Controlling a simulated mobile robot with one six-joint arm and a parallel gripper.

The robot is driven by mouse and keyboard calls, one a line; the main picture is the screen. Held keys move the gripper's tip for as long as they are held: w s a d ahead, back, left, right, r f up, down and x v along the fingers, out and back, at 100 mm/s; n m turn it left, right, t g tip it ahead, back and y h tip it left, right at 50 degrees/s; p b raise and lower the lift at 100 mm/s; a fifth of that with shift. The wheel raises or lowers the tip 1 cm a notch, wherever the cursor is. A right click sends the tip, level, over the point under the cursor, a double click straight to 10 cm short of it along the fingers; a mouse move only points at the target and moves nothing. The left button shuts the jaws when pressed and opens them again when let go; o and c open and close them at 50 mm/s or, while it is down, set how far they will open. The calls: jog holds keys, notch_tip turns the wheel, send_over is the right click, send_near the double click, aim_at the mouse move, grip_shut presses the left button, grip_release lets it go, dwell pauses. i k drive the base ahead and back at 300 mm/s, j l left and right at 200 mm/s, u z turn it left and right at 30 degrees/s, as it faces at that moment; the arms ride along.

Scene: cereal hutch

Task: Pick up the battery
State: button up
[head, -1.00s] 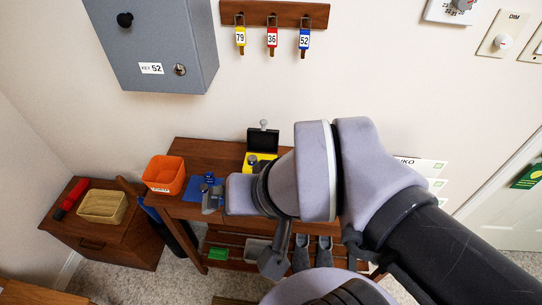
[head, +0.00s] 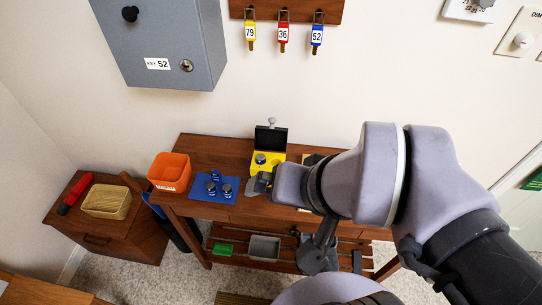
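Three small blue cylinders with dark tops (head: 215,175), (head: 211,189) and (head: 227,190), which look like batteries, stand on a blue mat (head: 200,195) on the wooden table. A yellow box (head: 274,166) with a raised black lid stands to their right, and a round grey-topped item (head: 260,159) sits in it. I cannot tell which item is the battery meant. My gripper (head: 258,184) is at the table's front, right of the mat and just in front of the yellow box. Its fingers are too small and partly hidden to tell whether they are open or hold anything.
An orange bin (head: 169,173) stands left of the mat. A low cabinet at left carries a woven basket (head: 106,201) and a red object (head: 75,194). The shelf below holds a grey tray (head: 264,248) and a green box (head: 223,249). My arm hides the table's right part.

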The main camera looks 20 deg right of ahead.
aim_at(211, 187)
jog(key=i+j+z, duration=0.15)
jog(key=j+z, duration=0.3)
jog(key=j, duration=0.35)
jog(key=j+z, duration=0.45)
jog(key=j, duration=0.3)
jog(key=k+j+z, duration=0.1)
jog(key=j+z, duration=0.35)
jog(key=j, duration=0.35)
